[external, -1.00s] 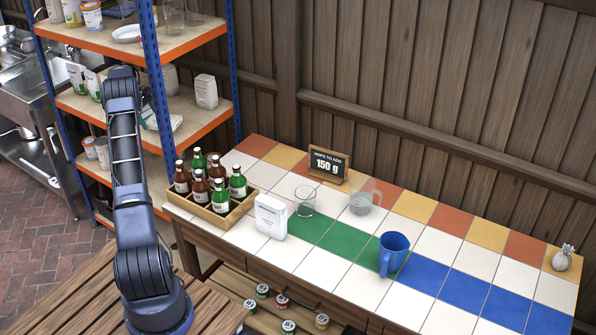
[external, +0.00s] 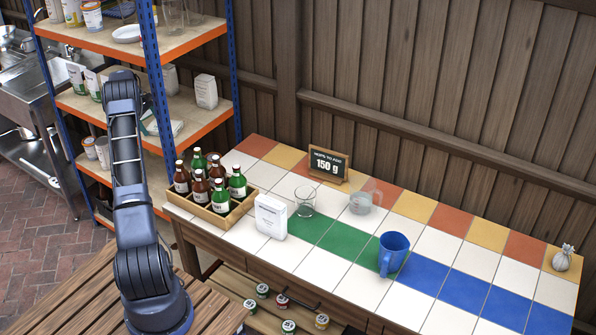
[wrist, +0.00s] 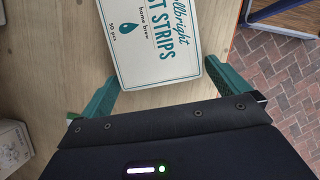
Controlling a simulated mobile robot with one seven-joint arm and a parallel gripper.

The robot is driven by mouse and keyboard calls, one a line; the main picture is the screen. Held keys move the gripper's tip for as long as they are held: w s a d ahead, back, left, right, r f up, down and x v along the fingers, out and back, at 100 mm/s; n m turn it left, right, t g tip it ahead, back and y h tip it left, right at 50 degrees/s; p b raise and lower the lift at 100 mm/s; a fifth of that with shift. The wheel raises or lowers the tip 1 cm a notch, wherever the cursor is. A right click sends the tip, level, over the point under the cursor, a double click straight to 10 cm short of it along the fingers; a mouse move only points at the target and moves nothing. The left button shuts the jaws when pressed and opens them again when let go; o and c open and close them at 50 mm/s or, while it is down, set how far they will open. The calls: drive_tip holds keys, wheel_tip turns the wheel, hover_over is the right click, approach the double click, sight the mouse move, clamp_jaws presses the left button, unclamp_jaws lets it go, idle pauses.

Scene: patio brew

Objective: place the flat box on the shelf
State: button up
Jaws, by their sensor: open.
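The flat box (wrist: 150,38) is cream with a teal border and teal lettering about strips. In the wrist view it lies flat on a wooden shelf board, its far end cut off by the picture edge. It also shows in the external view (external: 176,127), on the middle shelf and partly hidden by the blue post. My gripper (wrist: 160,72) is open, with one teal finger on each side of the box's near end. I cannot tell whether either finger touches it. In the external view my arm and the post mostly hide the gripper.
The blue-and-orange shelf rack (external: 190,43) holds cans, packets and a white plate. A white packet (external: 206,92) stands right of the box. The tiled counter (external: 450,248) holds a bottle crate (external: 226,217), a blue mug (external: 394,254) and glass vessels. Brick floor shows beyond the shelf edge.

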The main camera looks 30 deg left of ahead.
drive_tip(key=v, duration=0.3)
drive_tip(key=s+a, duration=0.1)
drive_tip(key=a, duration=0.2)
drive_tip(key=s+a, duration=0.1)
drive_tip(key=a, duration=0.2)
drive_tip(key=s+a, duration=0.1)
drive_tip(key=a, duration=0.3)
drive_tip(key=shift+s, duration=0.25)
drive_tip(key=shift+s+a+r, duration=0.1)
drive_tip(key=shift+s+a, duration=0.25)
drive_tip(key=shift+a, duration=0.3)
